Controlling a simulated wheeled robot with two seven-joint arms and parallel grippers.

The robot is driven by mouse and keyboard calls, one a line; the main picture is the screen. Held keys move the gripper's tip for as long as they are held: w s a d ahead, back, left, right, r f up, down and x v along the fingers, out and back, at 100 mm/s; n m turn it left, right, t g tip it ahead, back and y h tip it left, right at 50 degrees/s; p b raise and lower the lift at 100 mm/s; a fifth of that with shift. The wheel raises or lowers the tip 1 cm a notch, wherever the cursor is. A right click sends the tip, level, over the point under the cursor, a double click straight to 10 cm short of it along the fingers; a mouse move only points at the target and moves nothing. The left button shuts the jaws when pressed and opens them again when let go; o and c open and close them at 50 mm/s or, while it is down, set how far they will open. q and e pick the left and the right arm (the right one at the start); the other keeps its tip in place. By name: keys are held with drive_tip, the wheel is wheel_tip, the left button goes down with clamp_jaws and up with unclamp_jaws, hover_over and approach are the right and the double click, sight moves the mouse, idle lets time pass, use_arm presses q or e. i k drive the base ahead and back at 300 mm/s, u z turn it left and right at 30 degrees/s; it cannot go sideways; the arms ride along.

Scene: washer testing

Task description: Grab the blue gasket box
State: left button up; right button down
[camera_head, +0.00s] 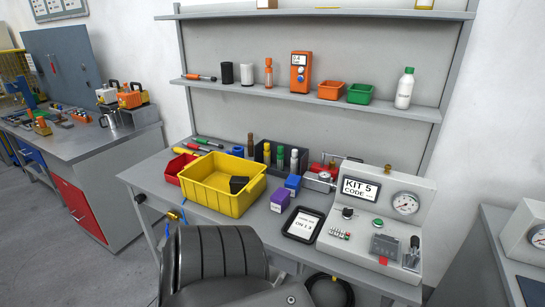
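A small blue box (292,184), which looks like the gasket box, sits on the grey workbench (146,180). It is to the right of the yellow bin (224,203) and just behind a purple box (280,200). The purple box partly overlaps it in the picture. Any print on the blue box is too small to read. Neither of my grippers is in view.
A black tray (303,225) with a label lies right of the boxes, beside a test console (376,212) with a gauge. A black rack of bottles (281,158) stands behind. A dark ribbed chair-like back (220,257) rises in front of the bench.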

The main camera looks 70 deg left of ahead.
sight(293, 183)
drive_tip(key=u, duration=0.85)
drive_tip(key=i, duration=0.75)
drive_tip(key=u, duration=0.8)
